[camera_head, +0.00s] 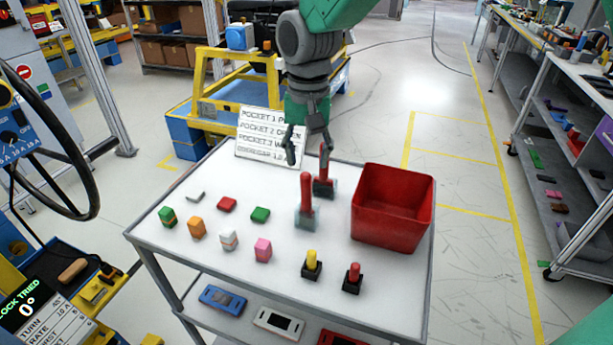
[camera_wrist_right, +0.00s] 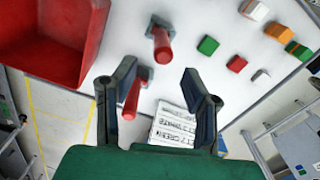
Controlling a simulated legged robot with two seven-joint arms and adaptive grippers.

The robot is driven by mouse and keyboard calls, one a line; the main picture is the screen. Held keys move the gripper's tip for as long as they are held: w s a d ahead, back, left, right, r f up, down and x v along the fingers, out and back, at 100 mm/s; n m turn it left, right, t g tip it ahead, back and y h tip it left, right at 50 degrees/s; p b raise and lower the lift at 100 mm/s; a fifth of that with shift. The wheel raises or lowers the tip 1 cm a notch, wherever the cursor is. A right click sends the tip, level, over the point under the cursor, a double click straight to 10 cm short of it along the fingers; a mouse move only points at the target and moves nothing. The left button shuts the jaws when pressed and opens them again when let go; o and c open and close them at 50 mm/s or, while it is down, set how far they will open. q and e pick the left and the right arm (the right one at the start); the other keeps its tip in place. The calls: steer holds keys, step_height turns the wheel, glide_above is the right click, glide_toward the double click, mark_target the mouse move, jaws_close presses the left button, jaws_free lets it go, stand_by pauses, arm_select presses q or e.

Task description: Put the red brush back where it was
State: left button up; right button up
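Two red-handled tools stand upright on the white table top (camera_head: 185,262). The nearer red handle (camera_head: 306,190) rises from a greyish base and also shows in the right wrist view (camera_wrist_right: 162,45). I cannot tell which is the brush. My right gripper (camera_head: 308,150) is open and empty over the table's back part. In the right wrist view (camera_wrist_right: 158,85) the farther handle appears between its fingers, close to the left one. My left gripper is not in view.
A red bin (camera_head: 392,210) stands right of the handles. Several small coloured blocks (camera_head: 197,228) lie on the left. Yellow (camera_head: 312,262) and red (camera_head: 353,274) knobs stand at the front. A white text sign (camera_head: 268,135) stands at the back edge.

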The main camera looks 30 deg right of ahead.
steer(key=shift+r, duration=1.9)
